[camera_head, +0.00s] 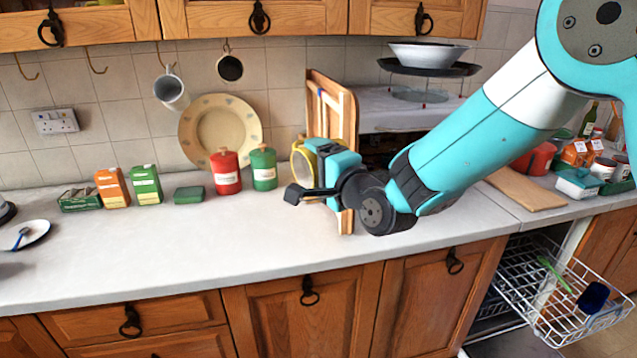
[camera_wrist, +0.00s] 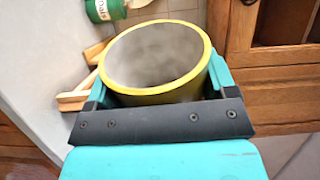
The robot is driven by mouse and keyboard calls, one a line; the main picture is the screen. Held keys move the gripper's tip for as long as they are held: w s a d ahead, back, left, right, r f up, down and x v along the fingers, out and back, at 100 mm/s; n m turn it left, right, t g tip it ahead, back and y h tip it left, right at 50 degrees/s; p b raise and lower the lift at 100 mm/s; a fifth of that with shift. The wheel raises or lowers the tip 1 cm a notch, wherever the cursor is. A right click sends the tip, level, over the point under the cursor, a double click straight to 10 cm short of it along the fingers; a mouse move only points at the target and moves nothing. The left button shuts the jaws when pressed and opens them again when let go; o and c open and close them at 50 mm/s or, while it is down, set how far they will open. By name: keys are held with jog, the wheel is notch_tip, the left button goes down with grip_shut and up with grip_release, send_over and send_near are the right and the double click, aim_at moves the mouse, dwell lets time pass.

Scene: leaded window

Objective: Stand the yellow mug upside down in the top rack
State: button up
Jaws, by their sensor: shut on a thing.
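My gripper (camera_head: 328,168) is shut on the yellow mug (camera_head: 297,158), above the worktop in front of a wooden rack. In the wrist view the mug (camera_wrist: 160,97) sits between the teal jaws, its yellow rim and pale grey inside facing the camera. Its handle is not clearly visible. The top rack (camera_head: 522,272) is a white wire basket, pulled out below the worktop at the lower right. A dark blue item (camera_head: 593,297) and a green utensil (camera_head: 553,273) lie in it. The rack's left part looks bare.
The worktop (camera_head: 150,255) is clear at the front. Red (camera_head: 226,175) and green (camera_head: 263,170) canisters, boxes and a leaning plate (camera_head: 215,125) stand along the wall. A wooden stand (camera_head: 335,105) is close behind my gripper. A wooden board (camera_head: 525,188) lies at right.

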jog(key=n+b, duration=0.2)
jog(key=f+n+b, duration=0.1)
jog(key=n+b, duration=0.2)
jog(key=shift+w+d, duration=0.1)
jog(key=n+b, duration=0.3)
jog(key=shift+f+n+b, duration=0.2)
jog(key=shift+n+b, duration=0.1)
jog(key=n+b, duration=0.4)
jog(key=n, duration=0.1)
jog(key=shift+w+d+f+b, duration=0.1)
jog(key=shift+w+d+b, duration=0.1)
jog(key=shift+d+b, duration=0.15)
jog(key=n, duration=0.1)
jog(key=n+b, duration=0.2)
jog(key=shift+w+d+r+n, duration=0.1)
jog(key=shift+r+n, duration=0.15)
jog(key=shift+n, duration=0.15)
